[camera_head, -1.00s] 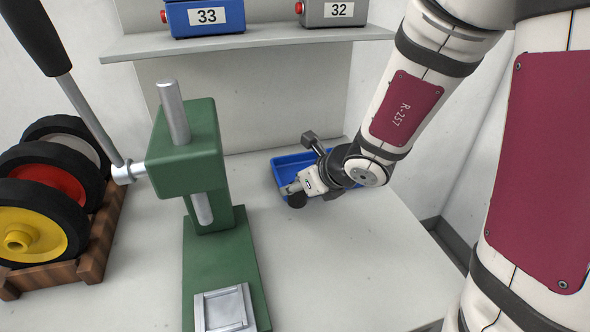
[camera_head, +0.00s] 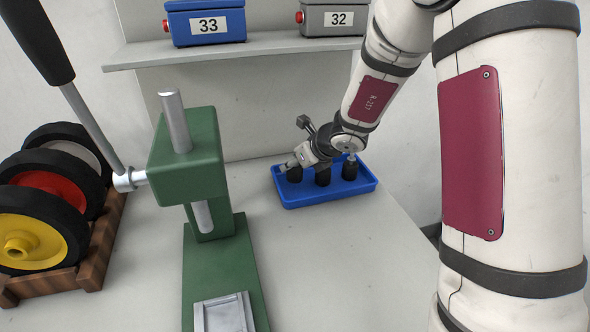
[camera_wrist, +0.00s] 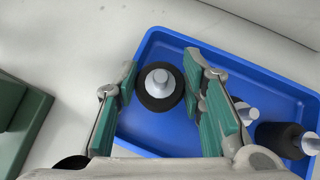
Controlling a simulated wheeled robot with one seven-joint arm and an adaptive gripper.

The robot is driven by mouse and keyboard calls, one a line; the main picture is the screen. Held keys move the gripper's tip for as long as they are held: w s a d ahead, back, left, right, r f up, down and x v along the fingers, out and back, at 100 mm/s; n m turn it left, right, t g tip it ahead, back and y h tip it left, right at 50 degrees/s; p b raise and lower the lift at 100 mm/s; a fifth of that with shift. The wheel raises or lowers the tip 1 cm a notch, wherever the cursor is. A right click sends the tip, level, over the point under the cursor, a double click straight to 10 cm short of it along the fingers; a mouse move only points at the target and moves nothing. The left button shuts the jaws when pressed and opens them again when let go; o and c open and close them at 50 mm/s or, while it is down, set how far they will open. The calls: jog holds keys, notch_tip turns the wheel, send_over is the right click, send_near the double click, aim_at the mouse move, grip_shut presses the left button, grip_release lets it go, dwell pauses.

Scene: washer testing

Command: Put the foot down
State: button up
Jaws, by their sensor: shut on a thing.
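The foot (camera_wrist: 146,97) is black and round with a grey stud on top. In the wrist view it is between the two green-padded fingers of my gripper (camera_wrist: 160,80), stud towards the camera. My gripper is shut on it. In the head view the foot (camera_head: 294,175) shows under my gripper (camera_head: 285,168), at the left end of the blue tray (camera_head: 325,200). It looks upright; whether it touches the tray floor is not clear. Two similar feet stand in the tray to its right, one (camera_head: 322,178) in the middle and one (camera_head: 349,171) at the right.
A green press (camera_head: 188,160) with a long lever stands left of the tray. A rack of wheels (camera_head: 60,270) is at the far left. The table front of the tray is clear.

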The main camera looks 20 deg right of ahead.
aim_at(294, 172)
jog(key=shift+w+d, duration=0.1)
jog(key=shift+w, duration=0.3)
jog(key=shift+w+f, duration=0.1)
jog(key=shift+f, duration=0.15)
jog(key=shift+f+b, duration=0.45)
jog(key=shift+f, duration=1.1)
jog(key=shift+f, duration=0.15)
jog(key=o, duration=1.2)
